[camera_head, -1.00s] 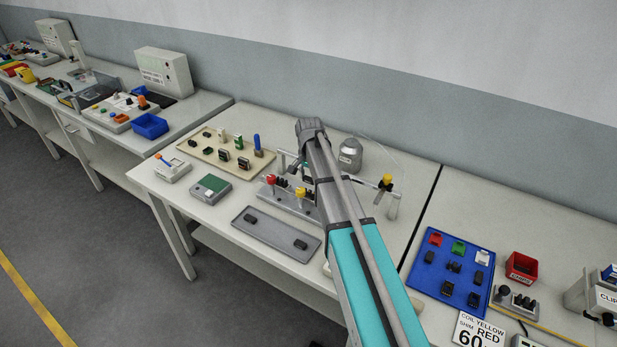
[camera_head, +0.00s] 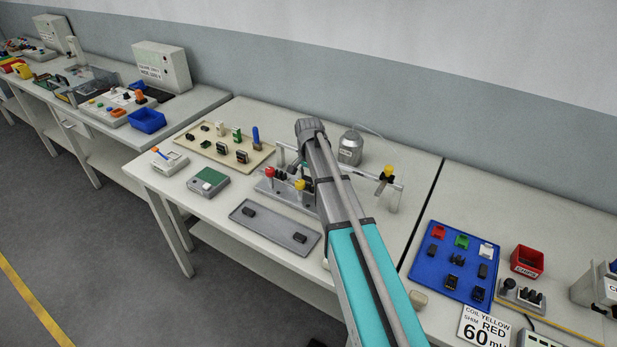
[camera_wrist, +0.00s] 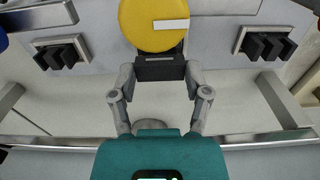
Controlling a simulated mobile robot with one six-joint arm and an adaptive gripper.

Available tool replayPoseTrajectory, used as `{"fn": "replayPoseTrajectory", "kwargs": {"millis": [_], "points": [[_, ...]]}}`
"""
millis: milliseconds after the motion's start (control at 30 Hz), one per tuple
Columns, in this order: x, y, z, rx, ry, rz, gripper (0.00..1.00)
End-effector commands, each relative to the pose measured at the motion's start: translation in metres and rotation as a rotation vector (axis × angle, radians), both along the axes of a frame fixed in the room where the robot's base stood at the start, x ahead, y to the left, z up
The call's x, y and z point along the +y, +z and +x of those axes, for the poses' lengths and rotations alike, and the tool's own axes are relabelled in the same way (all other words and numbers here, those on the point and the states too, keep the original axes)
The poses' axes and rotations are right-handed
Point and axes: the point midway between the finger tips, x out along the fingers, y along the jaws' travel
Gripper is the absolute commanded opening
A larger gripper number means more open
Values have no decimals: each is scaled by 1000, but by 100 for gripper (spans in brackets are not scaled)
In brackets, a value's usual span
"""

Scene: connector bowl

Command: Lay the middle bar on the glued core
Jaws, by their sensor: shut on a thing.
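In the wrist view my gripper (camera_wrist: 159,72) is shut on a dark block-shaped bar (camera_wrist: 160,66), held between its two grey fingers. A round yellow knob (camera_wrist: 153,24) with a white mark lies just beyond the bar, partly overlapping it in the picture. Dark cores with several upright legs sit on the grey fixture at the left (camera_wrist: 61,53) and right (camera_wrist: 266,46); I cannot tell which is the glued core. In the head view the fixture (camera_head: 287,196) carries red and yellow knobs. My arm hides the gripper and the bar there.
A grey tray (camera_head: 275,229) with two dark pieces lies in front of the fixture. A cream parts tray (camera_head: 205,152), a green-topped device (camera_head: 208,181) and a grey canister (camera_head: 350,148) stand around it. A blue tray (camera_head: 425,270) lies on the right table.

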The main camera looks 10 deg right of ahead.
Motion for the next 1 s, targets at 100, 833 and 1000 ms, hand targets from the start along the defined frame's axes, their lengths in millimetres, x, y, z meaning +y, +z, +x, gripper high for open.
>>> {"fn": "replayPoseTrajectory", "kwargs": {"millis": [100, 833, 1000], "points": [[0, -5, 0, 0, 0, 0, 14], [1, -9, 0, 0, 1, 0, 77], [1, -9, 0, 0, 1, 0, 100]]}}
